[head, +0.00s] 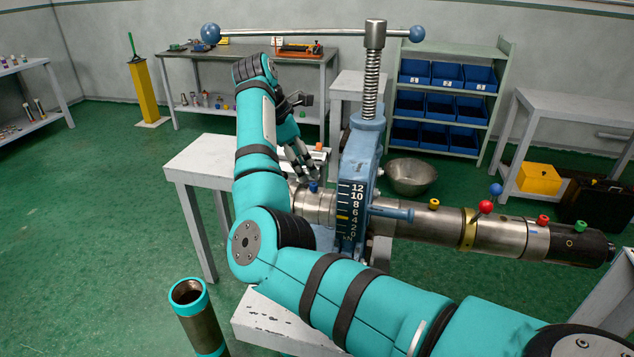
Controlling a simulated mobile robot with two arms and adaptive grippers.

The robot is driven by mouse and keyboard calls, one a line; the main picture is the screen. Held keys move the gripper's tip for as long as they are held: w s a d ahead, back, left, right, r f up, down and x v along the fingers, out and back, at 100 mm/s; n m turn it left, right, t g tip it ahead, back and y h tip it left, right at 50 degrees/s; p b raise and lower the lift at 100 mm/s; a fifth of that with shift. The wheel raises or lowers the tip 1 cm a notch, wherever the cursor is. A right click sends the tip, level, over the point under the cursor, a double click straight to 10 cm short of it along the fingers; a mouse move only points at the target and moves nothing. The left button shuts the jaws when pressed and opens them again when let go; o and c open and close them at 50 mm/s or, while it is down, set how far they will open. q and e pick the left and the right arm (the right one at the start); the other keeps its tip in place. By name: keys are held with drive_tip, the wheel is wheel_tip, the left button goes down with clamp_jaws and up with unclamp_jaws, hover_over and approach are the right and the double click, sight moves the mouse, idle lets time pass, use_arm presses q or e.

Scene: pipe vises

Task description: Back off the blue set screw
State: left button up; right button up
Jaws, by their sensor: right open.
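The blue set screw (313,187) stands up from the top of a metal collar (313,204) on the pipe, left of the blue vise (361,160). My right arm reaches in from the lower right and bends over at the top, so its gripper (301,170) hangs down just above and slightly left of the blue screw. The gripper is open, with nothing seen between its fingers. I cannot tell whether a finger touches the screw. My arm hides part of the collar's left side. My left gripper is not in view.
Other set screws, yellow (433,204), red (543,221) and green (582,229), stand along the pipe to the right. A lever with a red ball (486,207) rises there. The vise's tall screw (374,70) and long crossbar (300,33) stand above. A teal-rimmed tube (200,318) stands at lower left.

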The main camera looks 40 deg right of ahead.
sight(313, 184)
drive_tip(key=shift+p+x, duration=0.3)
drive_tip(key=shift+x, duration=2.35)
drive_tip(key=shift+d, duration=0.1)
clamp_jaws()
